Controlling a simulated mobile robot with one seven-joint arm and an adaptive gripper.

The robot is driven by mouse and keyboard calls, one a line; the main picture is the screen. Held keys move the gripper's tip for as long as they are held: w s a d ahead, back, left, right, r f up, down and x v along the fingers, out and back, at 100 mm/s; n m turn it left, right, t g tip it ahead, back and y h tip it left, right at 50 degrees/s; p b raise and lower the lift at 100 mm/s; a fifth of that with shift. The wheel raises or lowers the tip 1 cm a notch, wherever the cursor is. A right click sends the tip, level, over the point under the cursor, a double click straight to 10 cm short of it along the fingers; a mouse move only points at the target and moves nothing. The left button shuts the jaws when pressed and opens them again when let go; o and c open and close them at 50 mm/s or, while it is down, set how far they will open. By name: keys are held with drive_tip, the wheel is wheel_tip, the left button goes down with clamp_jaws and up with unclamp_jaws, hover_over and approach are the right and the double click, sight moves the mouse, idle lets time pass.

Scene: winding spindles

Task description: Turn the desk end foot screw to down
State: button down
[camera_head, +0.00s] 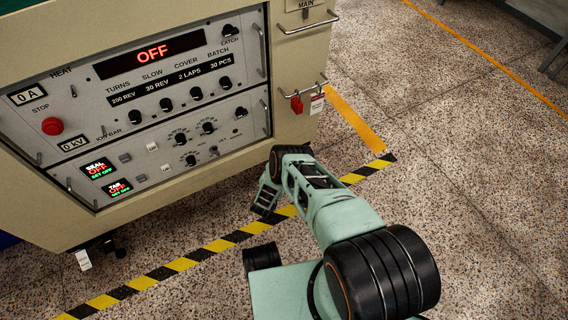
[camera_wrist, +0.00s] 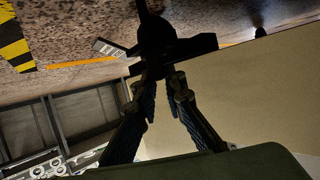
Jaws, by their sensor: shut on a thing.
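In the wrist view a dark foot screw (camera_wrist: 158,38) with flat arms sticking out sits between the tips of my gripper (camera_wrist: 162,76). The two fingers lean together and are shut on it. A pale tag (camera_wrist: 108,48) sticks out from its left side. The screw's details are too dark to tell which way it is turned. In the head view my arm reaches down to the lower right corner of the cream cabinet (camera_head: 300,85); the held screw cannot be made out there.
Another foot with a white tag (camera_head: 83,260) stands under the cabinet's left part. A black-and-yellow floor stripe (camera_head: 180,265) runs along the front. The cabinet's control panel (camera_head: 150,110) reads OFF. A red padlock (camera_head: 297,105) hangs on its right side.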

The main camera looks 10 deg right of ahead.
drive_tip(key=shift+w+m+g+h, duration=0.15)
drive_tip(key=shift+m+g+h, duration=0.15)
drive_tip(key=shift+m+h, duration=0.2)
idle(0.3)
drive_tip(key=c, duration=2)
unclamp_jaws()
drive_tip(key=v, duration=1.2)
drive_tip(key=shift+r, duration=0.1)
drive_tip(key=shift+o, duration=0.6)
